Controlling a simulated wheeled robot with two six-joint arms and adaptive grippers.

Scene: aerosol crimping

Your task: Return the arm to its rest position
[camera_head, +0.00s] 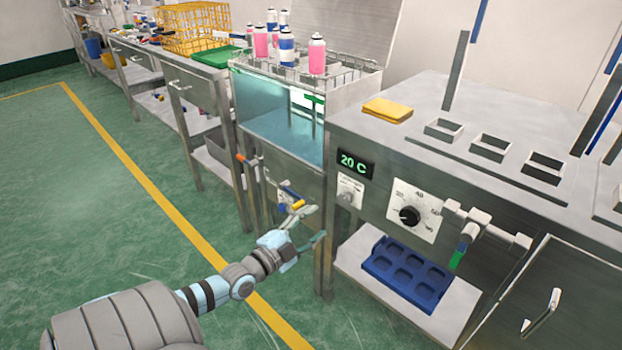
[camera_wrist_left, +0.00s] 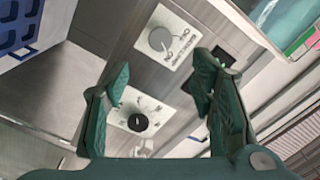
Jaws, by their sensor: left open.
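My left gripper (camera_head: 317,224) is open and empty. It hangs in front of the steel bench fronts, left of the grey ON/OFF switch plate (camera_head: 349,190) and below the glass-fronted water tank. In the left wrist view my open green fingers (camera_wrist_left: 155,80) spread with nothing between them. Beyond them are the grey switch plate (camera_wrist_left: 167,40) and a black round knob (camera_wrist_left: 138,122), both apart from the fingers. My right gripper is in neither view.
The steel bench (camera_head: 460,125) with a 20 C display (camera_head: 356,163) stands right of my gripper. A blue tray (camera_head: 408,272) lies on its lower shelf. Pink cans (camera_head: 317,56) stand above the tank (camera_head: 284,130). Green floor (camera_head: 90,200) at left is free.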

